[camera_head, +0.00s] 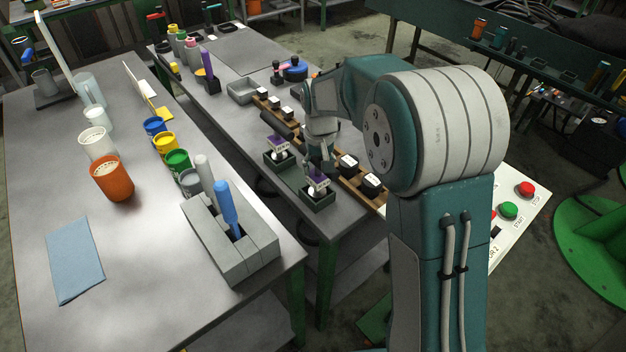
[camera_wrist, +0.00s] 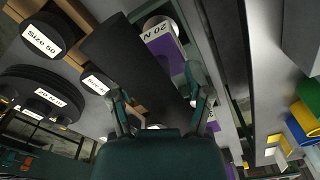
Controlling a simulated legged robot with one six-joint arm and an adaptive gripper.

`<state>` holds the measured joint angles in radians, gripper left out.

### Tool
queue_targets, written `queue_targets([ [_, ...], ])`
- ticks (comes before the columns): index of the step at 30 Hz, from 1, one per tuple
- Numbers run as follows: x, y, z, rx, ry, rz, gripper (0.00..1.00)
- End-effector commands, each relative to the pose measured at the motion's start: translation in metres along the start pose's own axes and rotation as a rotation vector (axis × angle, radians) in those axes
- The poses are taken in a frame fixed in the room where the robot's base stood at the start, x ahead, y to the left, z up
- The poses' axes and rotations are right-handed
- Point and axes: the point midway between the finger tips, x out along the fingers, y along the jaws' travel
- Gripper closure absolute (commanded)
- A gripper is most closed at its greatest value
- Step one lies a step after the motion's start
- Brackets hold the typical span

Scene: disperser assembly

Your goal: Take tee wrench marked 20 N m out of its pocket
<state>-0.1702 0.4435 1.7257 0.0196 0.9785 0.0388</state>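The wrench with a purple tag reading "20 N" (camera_wrist: 165,48) shows at the top of the wrist view, beside a pale round part. By position, it seems to be the nearer purple-tagged tool (camera_head: 318,181) in the head view, sitting in a dark green square pocket (camera_head: 318,201). A second purple-tagged tool (camera_head: 278,145) stands in a similar pocket farther back. The wrench's lower part is hidden.
A wooden rack (camera_head: 346,188) with black, white-labelled parts (camera_head: 371,185) runs close by on the right. A thick dark cylinder (camera_wrist: 130,65) lies beneath the fingers. A grey block (camera_head: 232,246) with a blue-handled tool and several coloured cups (camera_head: 165,143) stand on the left table.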

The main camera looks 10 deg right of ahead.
Motion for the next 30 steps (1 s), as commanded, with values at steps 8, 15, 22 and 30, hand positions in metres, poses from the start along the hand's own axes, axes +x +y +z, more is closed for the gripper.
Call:
queue_targets([
  [8, 0.000, -0.001, 0.000, -0.001, 0.000, 0.001, 1.00],
  [15, -0.001, 0.000, 0.000, 0.000, 0.000, 0.000, 1.00],
  [22, -0.002, 0.000, 0.000, 0.000, 0.003, 0.000, 1.00],
  [30, -0.036, -0.001, -0.001, -0.001, 0.008, 0.000, 1.00],
])
